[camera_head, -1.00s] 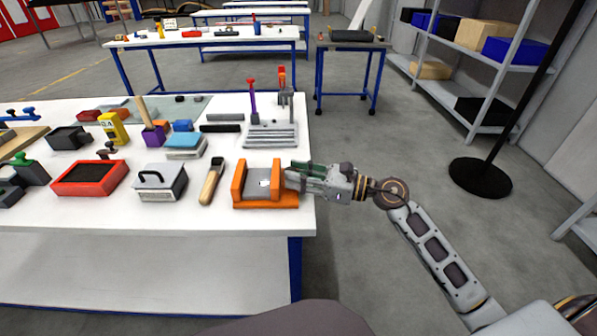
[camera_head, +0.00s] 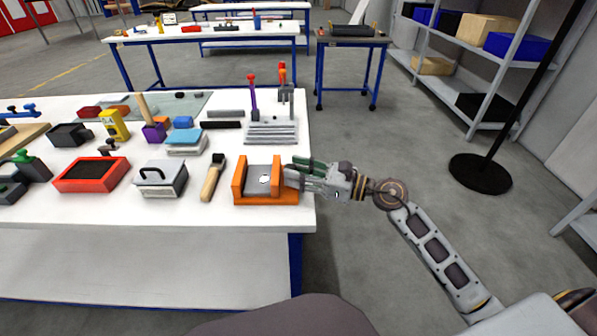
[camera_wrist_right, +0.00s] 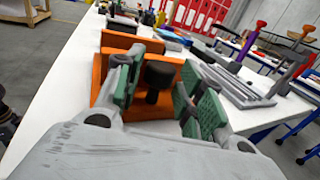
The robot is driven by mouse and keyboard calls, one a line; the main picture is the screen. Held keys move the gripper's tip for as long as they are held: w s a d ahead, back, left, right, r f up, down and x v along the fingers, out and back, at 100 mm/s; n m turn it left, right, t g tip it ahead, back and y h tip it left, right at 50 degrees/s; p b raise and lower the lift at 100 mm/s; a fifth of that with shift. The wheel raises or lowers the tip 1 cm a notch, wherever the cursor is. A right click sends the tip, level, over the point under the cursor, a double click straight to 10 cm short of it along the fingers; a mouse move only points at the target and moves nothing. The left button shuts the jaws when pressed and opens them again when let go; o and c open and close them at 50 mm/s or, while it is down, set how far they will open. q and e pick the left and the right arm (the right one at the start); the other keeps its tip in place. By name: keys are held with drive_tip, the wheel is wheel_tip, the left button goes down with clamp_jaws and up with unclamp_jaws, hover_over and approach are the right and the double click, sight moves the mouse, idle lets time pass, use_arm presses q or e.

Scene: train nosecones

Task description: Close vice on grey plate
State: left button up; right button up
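The orange vice (camera_head: 262,199) stands near the front right corner of the white table. The grey plate (camera_head: 257,181) lies between its two upright jaws; it looks hidden in the wrist view. My right gripper (camera_head: 295,175) is at the right side of the vice. In the right wrist view, its green-padded fingers stand apart on either side of the vice's black knob (camera_wrist_right: 160,76). The orange jaws (camera_wrist_right: 128,43) show behind the knob. Gaps show beside the knob, and I cannot tell whether either pad touches it. My left gripper is not in view.
A wooden-handled brush (camera_head: 212,178) and a grey box with a handle (camera_head: 160,180) stand left of the vice. A grey ribbed block (camera_head: 270,133) with upright tools lies behind it. The table's right edge is close, with open floor beyond.

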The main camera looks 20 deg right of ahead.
drive_tip(key=shift+v, duration=1.45)
drive_tip(key=v, duration=0.9)
